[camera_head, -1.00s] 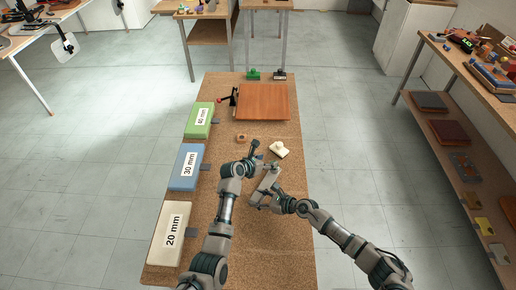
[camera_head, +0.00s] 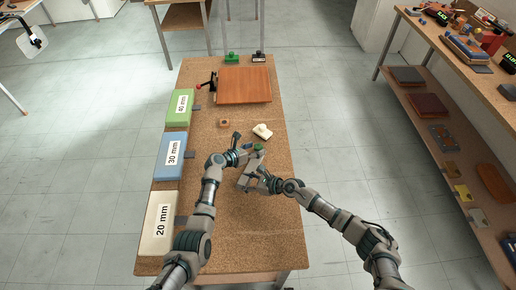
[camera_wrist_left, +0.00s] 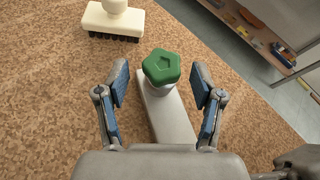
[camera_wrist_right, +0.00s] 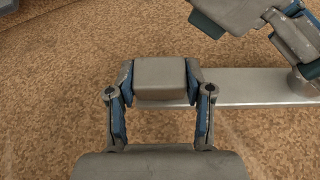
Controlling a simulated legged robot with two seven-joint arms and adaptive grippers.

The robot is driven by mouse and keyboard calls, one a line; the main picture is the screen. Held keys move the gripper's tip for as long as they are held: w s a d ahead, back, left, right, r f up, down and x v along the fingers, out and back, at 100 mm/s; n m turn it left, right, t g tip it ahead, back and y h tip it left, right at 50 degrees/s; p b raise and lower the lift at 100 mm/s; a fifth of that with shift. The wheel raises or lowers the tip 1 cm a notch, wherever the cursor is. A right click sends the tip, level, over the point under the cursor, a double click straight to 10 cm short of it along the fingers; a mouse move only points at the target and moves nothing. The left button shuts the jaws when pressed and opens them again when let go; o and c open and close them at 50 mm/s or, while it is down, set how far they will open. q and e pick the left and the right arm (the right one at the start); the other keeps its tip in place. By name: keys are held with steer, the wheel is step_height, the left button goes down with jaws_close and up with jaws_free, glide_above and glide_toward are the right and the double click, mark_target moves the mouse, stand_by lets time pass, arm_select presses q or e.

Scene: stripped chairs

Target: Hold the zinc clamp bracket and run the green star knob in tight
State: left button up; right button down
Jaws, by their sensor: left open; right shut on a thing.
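The zinc clamp bracket (camera_head: 244,181) lies over the cork-topped bench, and its flat grey bar also shows in the right wrist view (camera_wrist_right: 255,88). My right gripper (camera_head: 259,174) is shut on the bracket's grey block end, seen between its fingers (camera_wrist_right: 160,78). The green star knob (camera_wrist_left: 161,67) sits at the far end of the bracket; it shows small in the head view (camera_head: 258,147). My left gripper (camera_wrist_left: 160,80) is open, with one finger on each side of the knob and gaps to both. The knob's underside and thread are hidden.
A cream-handled brush (camera_wrist_left: 113,20) lies close beyond the knob. Green (camera_head: 179,108), blue (camera_head: 170,155) and cream (camera_head: 158,222) labelled blocks line the left edge. The bench front is clear.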

arm_select(q)
steer(key=shift+x, duration=0.95)
steer(key=shift+f, duration=0.1)
jaws_close()
steer(key=shift+s+d+m+y, duration=0.1)
steer(key=shift+m+y, duration=0.6)
steer(key=shift+y, duration=0.2)
steer(key=shift+f, duration=0.1)
steer(key=shift+m+g+h, duration=0.5)
steer(key=shift+m+g, duration=0.2)
steer(key=shift+m, duration=0.1)
